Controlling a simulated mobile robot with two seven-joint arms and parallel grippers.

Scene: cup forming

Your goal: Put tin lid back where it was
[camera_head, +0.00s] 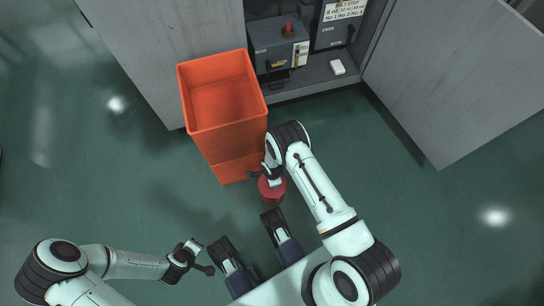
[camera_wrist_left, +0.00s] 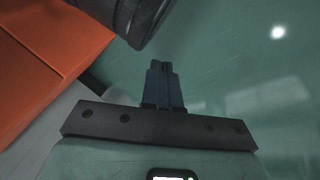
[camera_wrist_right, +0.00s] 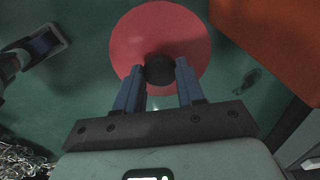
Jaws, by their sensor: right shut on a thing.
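The tin lid (camera_wrist_right: 185,40) is a round red disc with a black knob (camera_wrist_right: 160,69) in the right wrist view. My right gripper (camera_wrist_right: 161,75) has its fingers on both sides of the knob and is shut on it. In the head view the red round shape (camera_head: 273,193) is below my right gripper, partly hidden by it. Its side looks darker, but I cannot tell whether a tin is under the lid. My left gripper (camera_wrist_left: 163,68) is shut and empty, low over the floor at the lower left in the head view (camera_head: 207,262).
A tall orange bin (camera_head: 227,143) stands left of my right gripper, close to it. The green floor is clear at left and right.

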